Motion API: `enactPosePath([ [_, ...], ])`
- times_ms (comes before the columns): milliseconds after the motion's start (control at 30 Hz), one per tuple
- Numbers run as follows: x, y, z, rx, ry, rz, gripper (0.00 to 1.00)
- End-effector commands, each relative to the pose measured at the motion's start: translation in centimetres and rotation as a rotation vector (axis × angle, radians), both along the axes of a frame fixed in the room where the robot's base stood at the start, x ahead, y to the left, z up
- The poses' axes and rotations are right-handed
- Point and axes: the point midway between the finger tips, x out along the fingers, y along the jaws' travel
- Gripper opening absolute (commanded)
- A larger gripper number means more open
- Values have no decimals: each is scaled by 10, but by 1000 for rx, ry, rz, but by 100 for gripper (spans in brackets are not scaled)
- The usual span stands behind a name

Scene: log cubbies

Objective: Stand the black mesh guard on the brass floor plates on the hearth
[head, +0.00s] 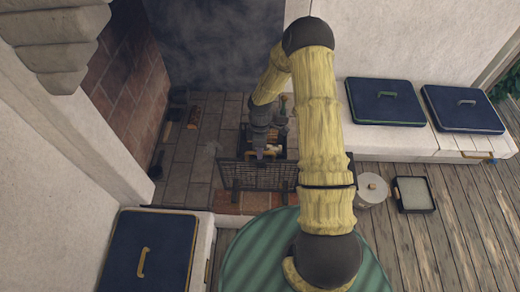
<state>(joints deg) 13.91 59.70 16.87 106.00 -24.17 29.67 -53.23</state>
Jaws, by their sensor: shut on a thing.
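The black mesh guard (244,176) is upright near the front of the hearth (196,168), above or on its brick front edge. My gripper (264,153) is at the guard's top edge, near its middle, and is shut on it. My arm comes down over the guard's right part and hides some of it. I cannot tell whether the guard's feet touch the floor. I cannot make out the brass floor plates; the guard and arm may cover them.
Logs (274,134) lie in a dark grate behind the guard. A brush-like tool (157,165) stands at the hearth's left. Navy lidded cubbies (386,102) line the right bench, another (150,252) is front left. A pale canister (372,188) and black tray (413,194) stand on the planks.

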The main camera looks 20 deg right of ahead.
Motion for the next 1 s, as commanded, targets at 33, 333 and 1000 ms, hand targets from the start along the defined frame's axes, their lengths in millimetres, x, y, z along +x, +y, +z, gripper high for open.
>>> enactPosePath([
  [33, 1, 0, 2, 0, -3, 0, 0],
  [333, 1, -1, 2, 0, -3, -1, 0],
  [1000, 1, 0, -10, 0, -3, -1, 0],
])
